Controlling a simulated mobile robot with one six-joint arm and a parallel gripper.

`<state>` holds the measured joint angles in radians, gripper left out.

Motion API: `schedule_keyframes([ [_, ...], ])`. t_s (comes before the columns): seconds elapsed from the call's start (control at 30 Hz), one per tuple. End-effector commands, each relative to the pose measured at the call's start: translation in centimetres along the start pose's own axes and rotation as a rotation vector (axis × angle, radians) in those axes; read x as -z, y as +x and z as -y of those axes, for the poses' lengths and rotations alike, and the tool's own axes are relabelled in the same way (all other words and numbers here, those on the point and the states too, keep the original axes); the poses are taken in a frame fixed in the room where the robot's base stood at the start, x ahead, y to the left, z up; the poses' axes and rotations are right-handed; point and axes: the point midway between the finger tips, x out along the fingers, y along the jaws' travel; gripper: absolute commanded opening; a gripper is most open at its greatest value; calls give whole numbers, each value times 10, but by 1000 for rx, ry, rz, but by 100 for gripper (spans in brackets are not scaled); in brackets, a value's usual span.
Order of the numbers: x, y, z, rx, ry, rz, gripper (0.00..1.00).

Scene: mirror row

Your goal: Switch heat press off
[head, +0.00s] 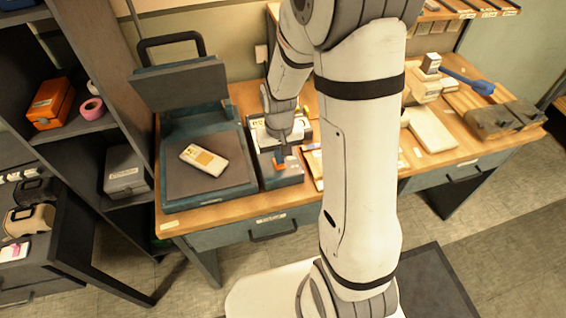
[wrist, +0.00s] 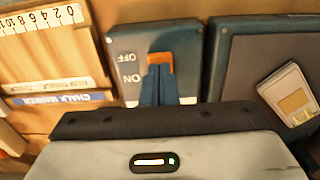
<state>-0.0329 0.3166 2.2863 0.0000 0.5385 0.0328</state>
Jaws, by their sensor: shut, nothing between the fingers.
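The heat press (head: 205,130) stands open at the left of the bench, its upper plate raised. A pale flat piece with a tan patch (head: 204,159) lies on its lower plate; it also shows in the wrist view (wrist: 293,97). A blue-grey control box (wrist: 125,42) beside the press carries an orange switch (wrist: 159,58) and the labels OFF and ON. My gripper (wrist: 158,72) is shut and empty, its fingertips over the switch. They hide part of it, so its position and any contact cannot be told. In the head view my arm partly hides the box (head: 283,181).
A scale strip (wrist: 40,20) and a blue chalk marker label (wrist: 60,98) lie beside the box. The bench (head: 235,216) holds other tools further right, including a blue-handled one (head: 470,80). Dark shelves (head: 75,140) stand left of the bench.

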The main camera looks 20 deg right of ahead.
Motion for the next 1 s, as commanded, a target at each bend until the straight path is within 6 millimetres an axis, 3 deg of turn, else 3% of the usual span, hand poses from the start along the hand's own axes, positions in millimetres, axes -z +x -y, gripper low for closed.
schedule_keyframes([
  [0.83, 0, 14, 0, 0, -1, 0, 0],
  [1.0, 0, 9, 0, 0, -1, 0, 0],
])
